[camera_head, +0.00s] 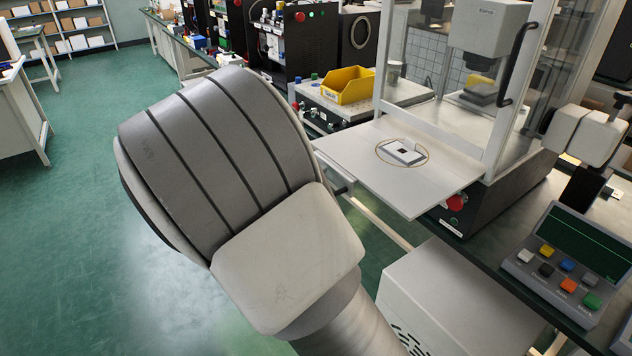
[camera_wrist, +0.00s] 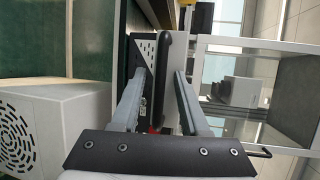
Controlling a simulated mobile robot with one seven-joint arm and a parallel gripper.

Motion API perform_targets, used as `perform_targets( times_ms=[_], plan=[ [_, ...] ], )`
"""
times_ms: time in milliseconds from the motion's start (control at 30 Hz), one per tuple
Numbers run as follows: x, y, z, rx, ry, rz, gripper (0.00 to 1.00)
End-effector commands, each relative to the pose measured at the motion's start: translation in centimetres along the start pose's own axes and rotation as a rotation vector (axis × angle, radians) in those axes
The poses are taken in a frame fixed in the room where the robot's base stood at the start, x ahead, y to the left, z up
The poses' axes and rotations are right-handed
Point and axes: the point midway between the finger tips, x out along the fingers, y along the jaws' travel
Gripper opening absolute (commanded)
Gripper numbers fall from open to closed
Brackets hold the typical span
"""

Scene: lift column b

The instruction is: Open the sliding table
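The sliding table is a flat light-grey plate (camera_head: 365,165) that sticks out from the front of a glass-sided machine. A small pale part with a dark square (camera_head: 403,152) lies inside a ring on it. In the wrist view a dark handle bar (camera_wrist: 166,65) runs along the table's front edge. My gripper (camera_wrist: 163,75) has its two fingers apart, with the bar between them in this view. I cannot tell whether a finger touches it. In the head view my large arm link hides the gripper and most of the handle.
The machine's door frame with a black handle (camera_head: 518,62) stands behind the plate. A red button (camera_head: 456,202) is on its dark base. A pale vented box (camera_head: 455,295) is below. A button panel (camera_head: 568,262) is at right. Green floor (camera_head: 85,220) is clear at left.

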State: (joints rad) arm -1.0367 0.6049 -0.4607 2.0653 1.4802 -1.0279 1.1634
Motion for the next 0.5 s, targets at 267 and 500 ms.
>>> perform_targets(
  times_ms=[267, 500],
  plan=[
    [-0.1, 0.0, 0.0, 0.0, 0.0, 0.0, 0.45],
    [-3.0, -0.2, 0.1, 0.0, -0.003, 0.001, 0.45]
  ],
)
